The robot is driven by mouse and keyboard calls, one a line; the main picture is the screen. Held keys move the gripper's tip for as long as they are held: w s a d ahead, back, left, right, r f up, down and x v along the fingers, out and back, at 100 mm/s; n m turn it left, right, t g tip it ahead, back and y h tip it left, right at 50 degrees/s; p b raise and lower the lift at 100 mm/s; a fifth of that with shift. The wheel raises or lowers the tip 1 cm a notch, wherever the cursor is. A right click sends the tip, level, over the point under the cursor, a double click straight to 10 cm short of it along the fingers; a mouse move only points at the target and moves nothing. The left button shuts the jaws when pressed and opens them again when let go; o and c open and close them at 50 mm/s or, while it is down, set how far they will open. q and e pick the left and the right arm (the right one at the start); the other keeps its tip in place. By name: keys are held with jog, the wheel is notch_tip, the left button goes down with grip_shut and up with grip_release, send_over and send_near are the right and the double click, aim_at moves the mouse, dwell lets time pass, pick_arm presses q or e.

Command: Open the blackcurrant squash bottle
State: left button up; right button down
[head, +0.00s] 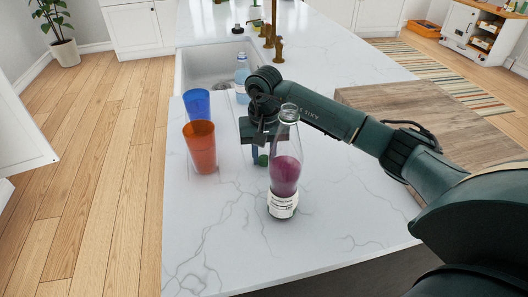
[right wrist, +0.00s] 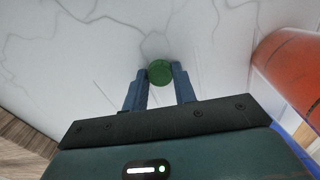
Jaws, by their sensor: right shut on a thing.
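The blackcurrant squash bottle (head: 285,172) stands upright on the marble worktop. It is clear, part-filled with purple liquid, with a white label low down. Its neck shows no cap at the top. My right gripper (head: 260,153) is behind and left of the bottle, pointing down. It is shut on a round green cap (right wrist: 160,72), which sits between the fingertips (right wrist: 160,84) over the worktop. I cannot tell whether the cap touches the surface. The bottle partly hides the gripper in the head view. My left gripper is not in view.
An orange cup (head: 200,150) and a blue cup (head: 196,104) stand left of the gripper. A light-blue bottle (head: 242,75) is near the sink (head: 205,68). A wooden board (head: 425,125) lies at right. The worktop's front left is clear.

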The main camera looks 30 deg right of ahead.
aim_at(264, 158)
jog(key=shift+f, duration=0.1)
jog(key=c, duration=1.6)
grip_release()
jog(key=o, duration=0.5)
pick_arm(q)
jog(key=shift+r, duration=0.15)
pick_arm(e)
jog(key=shift+r, duration=0.3)
pick_arm(q)
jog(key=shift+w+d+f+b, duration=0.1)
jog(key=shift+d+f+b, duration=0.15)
jog(key=shift+b, duration=0.7)
pick_arm(e)
jog(key=shift+w+r, duration=0.1)
jog(key=shift+r, duration=5.75)
